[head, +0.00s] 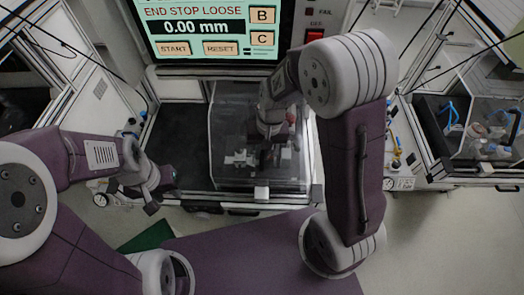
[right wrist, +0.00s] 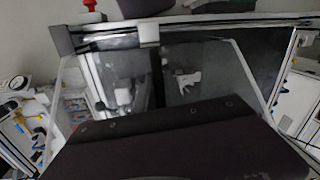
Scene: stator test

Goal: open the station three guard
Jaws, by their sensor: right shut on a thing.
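The clear guard (head: 222,172) covers the right part of the middle station's bay, below the screen, in the head view. Pale fixture parts show through it. My right gripper (head: 270,158) reaches down at the guard and is shut. Its fingertips and the exact place they grip are hidden. In the right wrist view, the guard's clear panel (right wrist: 215,75) fills the middle behind my dark gripper body. A pale block (right wrist: 148,34) sits at the bay's edge. My left gripper (head: 162,196) hangs left of the guard, apart from it; its finger gap is unclear.
The screen (head: 207,28) reads "END STOP LOOSE" and 0.00 mm. A dark, bare surface (head: 178,140) lies left of the guard. Another station with a clear cover (head: 490,130) stands at the right.

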